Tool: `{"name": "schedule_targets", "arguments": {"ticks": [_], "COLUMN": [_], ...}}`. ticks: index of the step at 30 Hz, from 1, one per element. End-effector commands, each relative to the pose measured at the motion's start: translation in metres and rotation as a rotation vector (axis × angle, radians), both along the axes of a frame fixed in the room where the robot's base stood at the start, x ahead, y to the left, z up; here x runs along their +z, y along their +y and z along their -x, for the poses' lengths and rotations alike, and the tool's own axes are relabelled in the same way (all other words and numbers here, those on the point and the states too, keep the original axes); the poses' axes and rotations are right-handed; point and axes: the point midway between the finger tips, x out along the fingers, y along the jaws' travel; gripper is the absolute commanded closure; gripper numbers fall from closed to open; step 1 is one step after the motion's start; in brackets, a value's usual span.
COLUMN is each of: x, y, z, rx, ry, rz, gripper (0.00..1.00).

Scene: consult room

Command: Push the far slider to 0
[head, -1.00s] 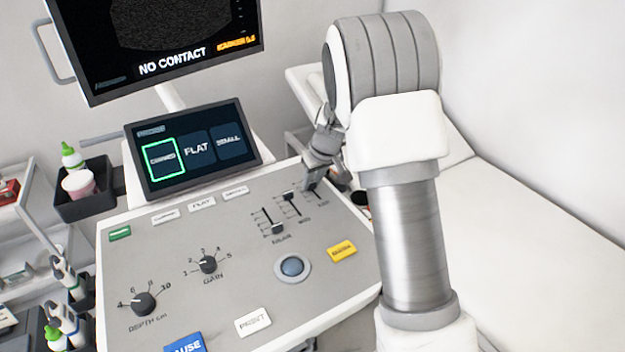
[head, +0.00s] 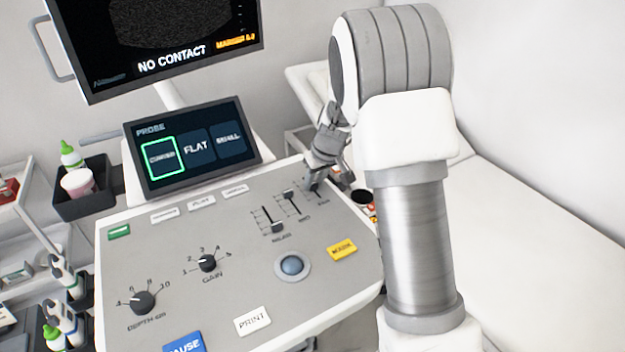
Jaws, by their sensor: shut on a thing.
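The far slider (head: 314,189) is the rightmost of three short sliders near the back right edge of the grey console. My gripper (head: 314,183) is down at this slider and shut on its knob. The fingers hide most of the knob and its track, so its exact setting cannot be read. The mid slider (head: 289,195) stands just left, with its knob at the back end of its track. The near slider (head: 277,228) is further left, with its knob at the front end.
The console (head: 225,285) also carries a trackball (head: 292,265), a yellow button (head: 342,249) and knobs. A tilted touch screen (head: 192,147) stands behind. A white couch (head: 540,260) lies to the right. A dark holder with cups (head: 366,202) sits beside the console's right edge.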

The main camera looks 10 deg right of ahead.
Motion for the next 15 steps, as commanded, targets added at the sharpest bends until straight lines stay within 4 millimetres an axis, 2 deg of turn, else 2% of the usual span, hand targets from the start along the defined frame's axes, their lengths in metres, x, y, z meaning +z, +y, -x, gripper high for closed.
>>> {"name": "schedule_targets", "arguments": {"ticks": [6,15], "x": [-0.002,-0.001], "y": [-0.009,-0.011], "z": [0.026,0.033], "rx": [-0.002,0.0], "ry": [-0.001,0.002], "rz": [0.0,0.001], "gripper": [1.0,1.0]}}
